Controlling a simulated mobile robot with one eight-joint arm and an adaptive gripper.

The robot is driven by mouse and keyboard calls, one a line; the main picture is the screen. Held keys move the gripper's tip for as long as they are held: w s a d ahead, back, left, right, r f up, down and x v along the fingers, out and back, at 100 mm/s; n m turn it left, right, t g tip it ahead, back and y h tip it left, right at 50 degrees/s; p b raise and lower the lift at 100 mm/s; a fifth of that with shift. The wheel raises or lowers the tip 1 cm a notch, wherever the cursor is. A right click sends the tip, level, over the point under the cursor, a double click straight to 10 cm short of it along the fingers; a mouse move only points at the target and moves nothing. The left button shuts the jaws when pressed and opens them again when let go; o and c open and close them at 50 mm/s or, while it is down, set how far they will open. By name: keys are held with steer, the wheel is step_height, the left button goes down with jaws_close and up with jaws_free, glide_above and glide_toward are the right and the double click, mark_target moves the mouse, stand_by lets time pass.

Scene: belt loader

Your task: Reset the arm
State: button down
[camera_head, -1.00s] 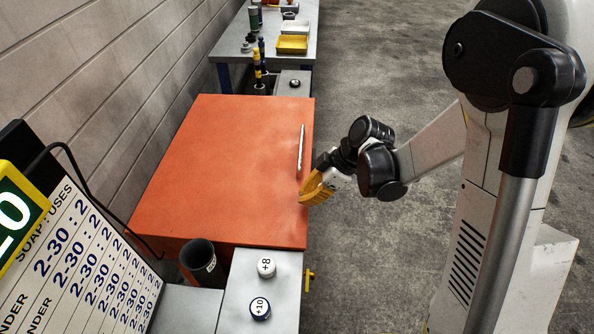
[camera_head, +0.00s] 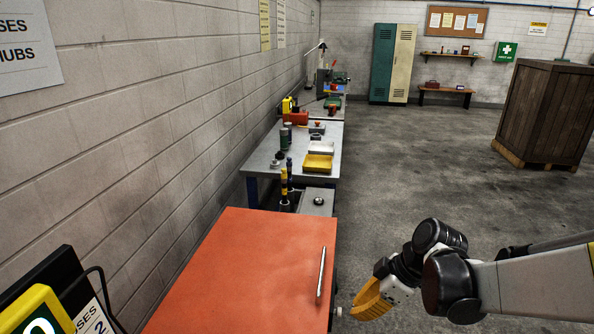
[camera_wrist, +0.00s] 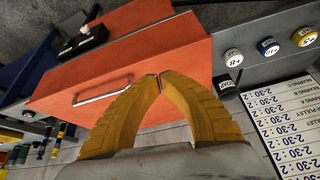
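My gripper (camera_head: 370,301) has yellow ribbed fingers and is at the lower right in the head view. It hangs to the right of an orange box (camera_head: 245,270). In the wrist view the two fingers of my gripper (camera_wrist: 160,78) curve together with their tips meeting or almost meeting, and nothing shows between them. The orange box (camera_wrist: 150,62) lies beyond the fingers, with its silver handle (camera_wrist: 102,90) to their left. The handle also shows in the head view (camera_head: 321,272). I cannot see any contact between gripper and box.
A grey bench (camera_head: 264,158) with a yellow tray (camera_head: 318,164) and small items stands beyond the box along the wall. A wooden crate (camera_head: 545,112) stands far right, and lockers (camera_head: 393,62) at the back. The concrete floor between is clear. Numbered knobs (camera_wrist: 268,47) show in the wrist view.

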steer(key=s+d+r+m+t+h+b, duration=0.2)
steer(key=s+m, duration=0.4)
steer(key=m, duration=0.1)
steer(key=s+d+r+m+t+h+b, duration=0.1)
steer(key=s+r+m+t+h+b, duration=0.1)
steer(key=s+m, duration=0.4)
steer(key=shift+d+r+m+t+h+b, duration=0.3)
steer(key=shift+d+m+t+h+b, duration=0.1)
steer(key=shift+t+h+b, duration=0.3)
